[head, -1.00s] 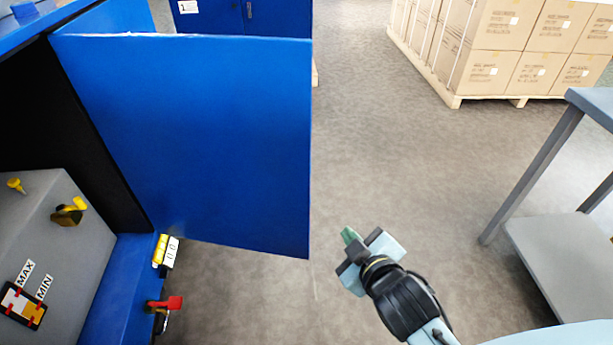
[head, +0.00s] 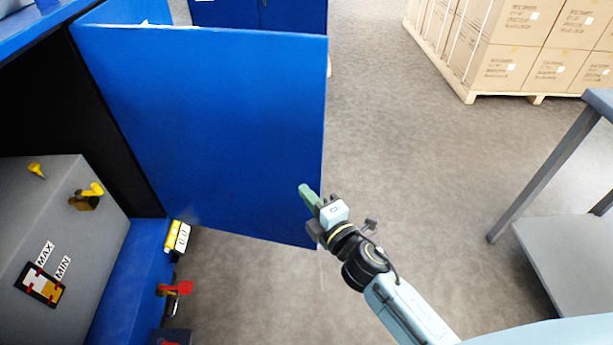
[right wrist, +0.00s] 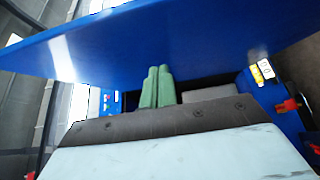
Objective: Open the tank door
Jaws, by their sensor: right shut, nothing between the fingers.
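The tank door (head: 215,130) is a blue panel standing swung out from the blue cabinet, well open, with the dark inside showing to its left. A grey tank (head: 60,235) with a MAX/MIN level gauge (head: 40,285) sits in the cabinet. In the right wrist view the door (right wrist: 200,40) crosses the top. My right gripper (head: 305,192) is shut and empty, with its green fingertips in front of the door's lower right part in the head view. The fingertips (right wrist: 157,80) are together in the right wrist view; I cannot tell whether they touch the door. My left gripper is not in view.
A yellow display block (head: 177,237) and a red valve handle (head: 178,288) stick out from the cabinet's front edge. A grey table (head: 565,255) stands at the right. Boxes on a pallet (head: 500,97) stand at the back right. The floor between is clear.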

